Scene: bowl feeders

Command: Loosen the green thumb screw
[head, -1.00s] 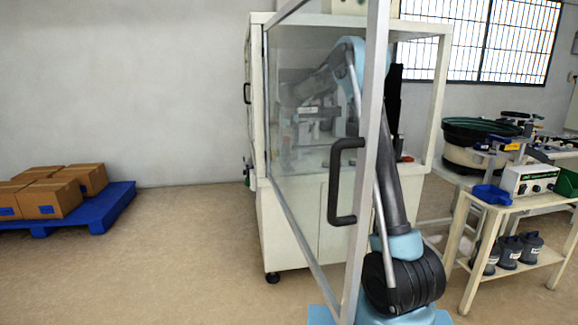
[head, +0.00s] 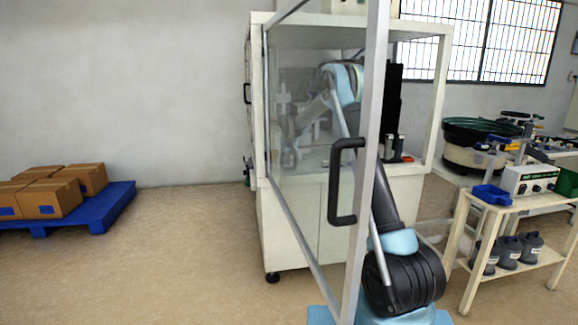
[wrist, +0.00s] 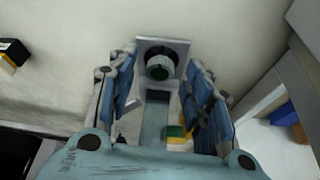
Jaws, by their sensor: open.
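I see no clear contact with the knob. In the head view my arm reaches into the white machine cabinet behind the clear door panel. My gripper there is blurred by the panel and hard to make out.
The open framed door with its black handle (head: 340,182) stands in front of my arm. A small green and yellow part (wrist: 175,132) shows low between my fingers. A bowl feeder (head: 468,155) and a bench stand to the right. Boxes on a blue pallet (head: 115,205) stand left.

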